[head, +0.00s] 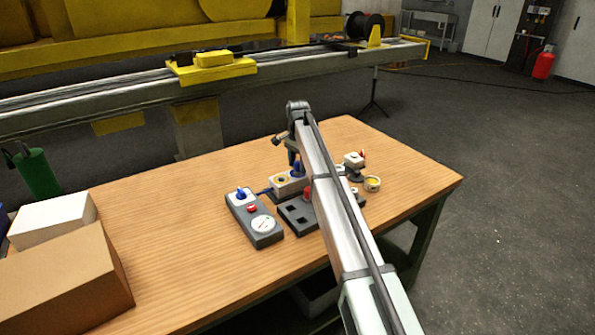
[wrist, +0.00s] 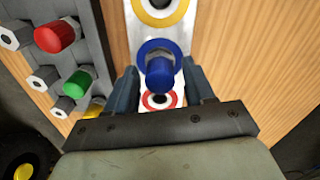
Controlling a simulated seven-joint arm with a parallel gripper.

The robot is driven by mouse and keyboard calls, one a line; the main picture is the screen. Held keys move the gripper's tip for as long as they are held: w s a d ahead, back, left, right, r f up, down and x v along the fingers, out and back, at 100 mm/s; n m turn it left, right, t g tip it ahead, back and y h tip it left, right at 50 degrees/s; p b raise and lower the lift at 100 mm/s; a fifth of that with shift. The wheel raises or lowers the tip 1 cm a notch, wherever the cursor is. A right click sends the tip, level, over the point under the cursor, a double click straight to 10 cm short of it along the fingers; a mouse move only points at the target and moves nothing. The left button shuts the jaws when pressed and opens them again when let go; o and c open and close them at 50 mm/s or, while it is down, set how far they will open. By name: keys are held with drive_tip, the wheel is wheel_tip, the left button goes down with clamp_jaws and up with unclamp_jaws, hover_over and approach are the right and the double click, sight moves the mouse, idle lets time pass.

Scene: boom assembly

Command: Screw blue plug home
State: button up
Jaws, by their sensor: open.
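The blue plug (wrist: 158,68) stands in the middle, blue-ringed place of a pale metal block (wrist: 178,42) in the wrist view. Its round head faces the camera; how deep it sits is hard to tell. My gripper (wrist: 159,80) is open, with one finger on each side of the plug; contact is not clear. In the head view my gripper (head: 294,157) is over the block (head: 285,190), with the blue plug (head: 298,169) just below it. A yellow-ringed place (wrist: 176,14) and a red-ringed place (wrist: 158,102) flank the plug.
A dark rack (wrist: 85,30) beside the block holds red, green and yellow plugs. A grey control box (head: 262,238) with a gauge stands left of it. Small parts and a yellow-topped round tin (head: 372,183) lie to the right. Cardboard boxes (head: 70,285) fill the table's left.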

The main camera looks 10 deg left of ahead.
drive_tip(key=n, duration=0.9)
drive_tip(key=shift+n, duration=0.3)
drive_tip(key=shift+c, duration=0.5)
clamp_jaws()
drive_tip(key=m, duration=0.2)
drive_tip(key=shift+m, duration=0.3)
drive_tip(key=shift+c, duration=2.1)
unclamp_jaws()
clamp_jaws()
drive_tip(key=m, duration=0.5)
